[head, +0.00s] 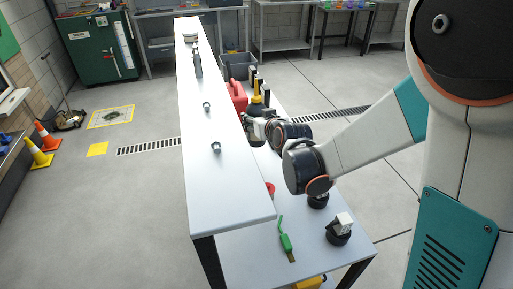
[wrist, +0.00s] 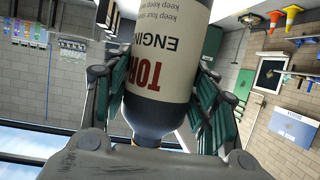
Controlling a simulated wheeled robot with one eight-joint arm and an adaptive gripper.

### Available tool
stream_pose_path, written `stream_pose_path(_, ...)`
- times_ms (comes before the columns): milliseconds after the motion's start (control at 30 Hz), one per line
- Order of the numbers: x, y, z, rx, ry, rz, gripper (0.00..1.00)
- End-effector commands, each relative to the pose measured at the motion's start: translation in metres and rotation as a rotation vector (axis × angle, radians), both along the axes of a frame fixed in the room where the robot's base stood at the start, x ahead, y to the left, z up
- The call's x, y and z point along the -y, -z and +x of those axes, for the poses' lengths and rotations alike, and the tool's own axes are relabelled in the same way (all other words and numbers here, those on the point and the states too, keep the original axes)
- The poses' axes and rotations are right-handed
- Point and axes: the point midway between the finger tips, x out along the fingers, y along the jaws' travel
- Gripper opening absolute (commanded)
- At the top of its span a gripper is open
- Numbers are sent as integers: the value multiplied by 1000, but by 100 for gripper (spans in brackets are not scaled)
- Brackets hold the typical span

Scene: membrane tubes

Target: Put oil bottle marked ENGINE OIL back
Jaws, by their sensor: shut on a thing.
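The oil bottle (wrist: 160,75) is dark grey with a cream label reading "TOR…" in red and "ENGIN…" in dark letters. The label is upside down in the wrist view, where the room is also upside down, so the bottle stands about upright. My gripper (wrist: 160,100) is shut on it, with green-padded fingers on both sides of the body. In the head view my gripper (head: 254,127) is right of the long white shelf, over the lower bench.
The raised white shelf (head: 200,185) holds a grey bottle (head: 198,65) and small metal parts (head: 216,147), with bare stretches between. On the lower bench (head: 245,262) are a red can (head: 237,95), a green-handled brush (head: 286,243) and a dark round object with a white block (head: 340,230).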

Motion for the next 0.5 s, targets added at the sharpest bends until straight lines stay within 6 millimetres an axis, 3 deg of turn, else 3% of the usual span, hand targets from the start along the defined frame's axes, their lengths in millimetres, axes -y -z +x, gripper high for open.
stream_pose_path(33,0,17,0,1,0,0,12)
stream_pose_path(200,0,46,0,1,0,0,12)
stream_pose_path(500,0,64,0,0,0,0,12)
